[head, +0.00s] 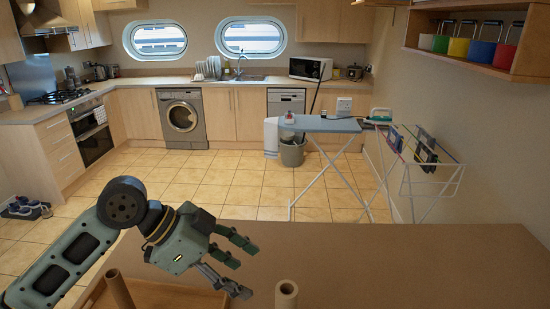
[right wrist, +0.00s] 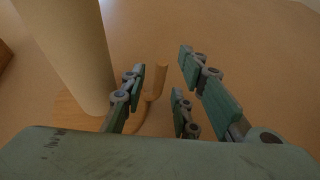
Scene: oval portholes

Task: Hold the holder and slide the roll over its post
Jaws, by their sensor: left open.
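A pale cream roll (head: 287,296) stands upright at the bottom edge of the head view, its round top visible. In the right wrist view the roll (right wrist: 75,50) rises at the left from a round wooden base (right wrist: 75,112) of the holder. A short wooden side post (right wrist: 161,78) stands at that base's edge. My right gripper (right wrist: 162,66) is open, with the side post showing between its fingers; contact cannot be told. My left gripper (head: 238,263) is open and empty, above the table and left of the roll. The holder's main post is not clearly visible.
A wooden tray (head: 170,294) lies on the brown table (head: 400,265) at front left, with a brown cardboard tube (head: 119,290) upright there. The table right of the roll is clear. An ironing board (head: 320,124) and a drying rack (head: 430,165) stand beyond it.

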